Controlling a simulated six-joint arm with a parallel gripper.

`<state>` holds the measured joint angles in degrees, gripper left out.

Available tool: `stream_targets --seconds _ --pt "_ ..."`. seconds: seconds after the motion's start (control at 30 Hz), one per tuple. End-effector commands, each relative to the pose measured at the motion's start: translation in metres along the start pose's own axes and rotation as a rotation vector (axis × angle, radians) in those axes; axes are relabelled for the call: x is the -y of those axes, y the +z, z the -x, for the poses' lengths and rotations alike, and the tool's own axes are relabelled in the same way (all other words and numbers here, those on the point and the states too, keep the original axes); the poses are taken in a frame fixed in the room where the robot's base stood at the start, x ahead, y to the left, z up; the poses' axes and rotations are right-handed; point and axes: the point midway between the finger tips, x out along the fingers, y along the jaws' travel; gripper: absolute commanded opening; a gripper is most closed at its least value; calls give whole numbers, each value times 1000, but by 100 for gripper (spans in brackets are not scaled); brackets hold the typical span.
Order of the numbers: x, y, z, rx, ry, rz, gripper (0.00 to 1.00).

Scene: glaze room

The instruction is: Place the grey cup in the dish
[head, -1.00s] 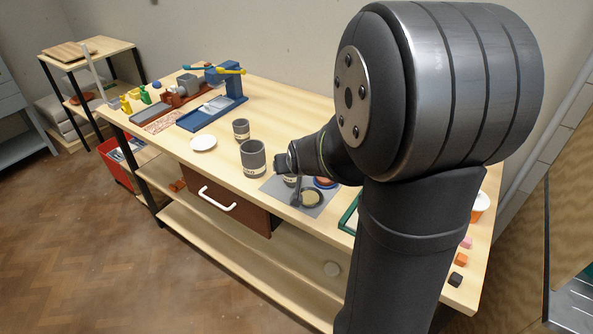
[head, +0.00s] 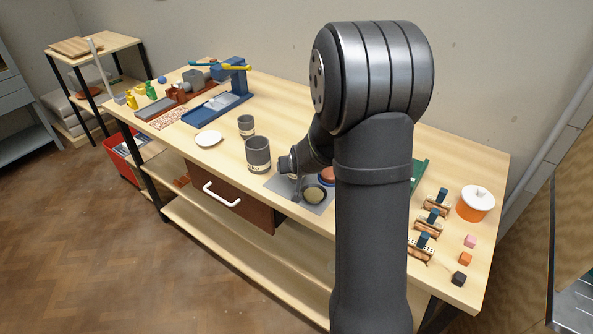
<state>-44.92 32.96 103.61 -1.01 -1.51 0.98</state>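A larger grey cup (head: 258,155) with a pale label band stands upright on the bench. A smaller grey cup (head: 246,125) of the same look stands behind it. A shallow white dish (head: 208,138) lies left of both, and its inside looks empty. My gripper (head: 299,190) points down over a grey mat (head: 284,190), right of the larger cup and apart from it. Something with a pale band shows at the gripper, possibly another small cup, mostly hidden. The fingers are too small and dark to show whether they are open or shut on it.
A small round pale-yellow item (head: 313,194) lies on the mat close to my gripper. A blue-and-grey tool stand (head: 228,90) is at the back left. Bench space around the dish is clear.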

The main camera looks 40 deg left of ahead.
Motion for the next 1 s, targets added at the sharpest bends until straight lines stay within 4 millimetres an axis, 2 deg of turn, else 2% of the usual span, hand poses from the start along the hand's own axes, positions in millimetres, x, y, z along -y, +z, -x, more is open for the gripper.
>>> stream_targets --seconds 0.27,0.37,0.53,0.6,1.0 --pt "0 -1 -3 -2 0 0 78" --pt "0 -1 -3 -1 0 0 62" --pt "0 0 -3 -1 0 0 29" --pt "0 -1 -3 -2 0 0 22" --pt "0 -9 5 -4 0 0 22"
